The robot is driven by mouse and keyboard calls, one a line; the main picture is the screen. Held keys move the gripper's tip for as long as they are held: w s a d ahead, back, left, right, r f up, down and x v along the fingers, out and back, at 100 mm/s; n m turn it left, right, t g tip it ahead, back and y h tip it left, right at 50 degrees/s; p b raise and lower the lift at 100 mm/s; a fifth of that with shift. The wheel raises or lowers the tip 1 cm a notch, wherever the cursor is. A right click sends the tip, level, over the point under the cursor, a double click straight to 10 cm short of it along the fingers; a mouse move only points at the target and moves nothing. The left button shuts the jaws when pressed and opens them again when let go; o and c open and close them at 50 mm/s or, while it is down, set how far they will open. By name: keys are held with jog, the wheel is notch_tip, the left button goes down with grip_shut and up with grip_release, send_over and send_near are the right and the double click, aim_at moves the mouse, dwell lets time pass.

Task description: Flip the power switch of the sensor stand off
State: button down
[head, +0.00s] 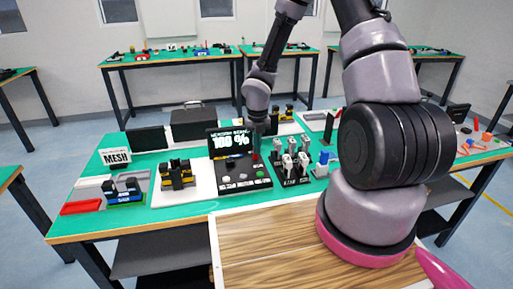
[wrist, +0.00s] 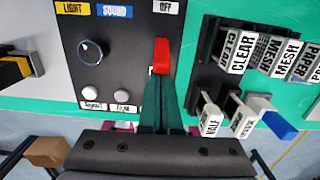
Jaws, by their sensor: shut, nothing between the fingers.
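The sensor stand shows in the head view as a black display reading about "100 %" (head: 231,139) above a black sloped control panel (head: 238,181). In the wrist view its panel (wrist: 120,55) carries a knob (wrist: 92,51), two round buttons and labels "LIGHT", "SOUND" and "OFF". The red power switch (wrist: 161,54) stands below the "OFF" label at the panel's right side. My gripper (wrist: 158,80) is shut and empty, its fingertips right at the lower end of the red switch. I cannot tell whether they touch it. In the head view the fingers are hard to make out.
Right of the panel, a rack of labelled blocks, some reading "CLEAR" and "MESH" (wrist: 238,52), stands close to my gripper. A blue-tipped piece (wrist: 279,125) is beside it. Left of the stand is a white board with a black and yellow part (head: 177,174). A wooden surface (head: 270,250) lies in front.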

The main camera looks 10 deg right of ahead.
jog(key=shift+w+r, duration=0.2)
jog(key=shift+w, duration=0.7)
jog(key=shift+w+r, duration=0.15)
jog(key=shift+w, duration=0.7)
jog(key=shift+r, duration=0.1)
jog(key=shift+s+r, duration=0.1)
jog(key=shift+r, duration=0.65)
